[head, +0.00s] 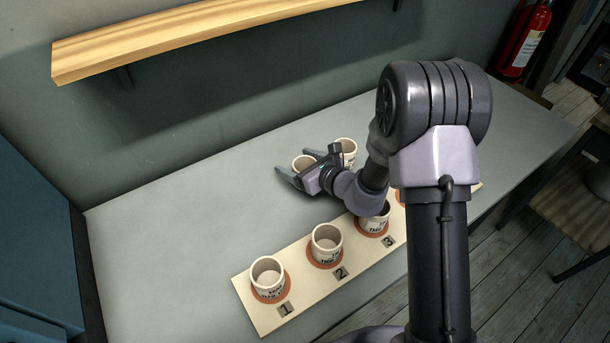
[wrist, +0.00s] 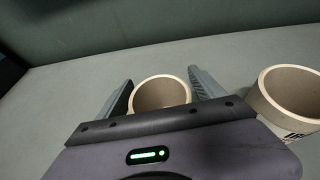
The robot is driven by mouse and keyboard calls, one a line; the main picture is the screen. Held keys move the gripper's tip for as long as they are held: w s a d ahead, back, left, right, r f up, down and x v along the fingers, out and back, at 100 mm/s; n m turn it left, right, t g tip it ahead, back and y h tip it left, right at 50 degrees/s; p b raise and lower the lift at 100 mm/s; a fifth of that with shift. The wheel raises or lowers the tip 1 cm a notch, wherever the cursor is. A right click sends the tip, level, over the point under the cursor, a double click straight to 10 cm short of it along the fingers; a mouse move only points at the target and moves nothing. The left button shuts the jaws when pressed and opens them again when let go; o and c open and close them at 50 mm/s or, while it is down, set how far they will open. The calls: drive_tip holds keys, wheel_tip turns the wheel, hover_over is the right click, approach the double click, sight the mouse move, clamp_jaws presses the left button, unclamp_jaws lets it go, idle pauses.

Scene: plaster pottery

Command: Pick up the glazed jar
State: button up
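A cream jar (head: 303,162) stands upright on the grey table and lies between the fingers of my gripper (head: 293,162). In the wrist view the same jar (wrist: 161,92) shows its open round mouth, with one finger on each side and a gap beside it; the palm hides its lower part. My gripper (wrist: 160,76) is open. A second cream jar (head: 348,150) stands just right of the gripper; it also shows in the wrist view (wrist: 289,97), outside the right finger, with dark lettering. I cannot tell from the surfaces which jar is glazed.
A pale board (head: 318,290) along the front of the grey table (head: 180,230) bears lettered cups (head: 267,277) on numbered reddish discs. A wooden shelf (head: 150,42) hangs on the back wall. The table's left part is clear.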

drive_tip(key=c, duration=1.3)
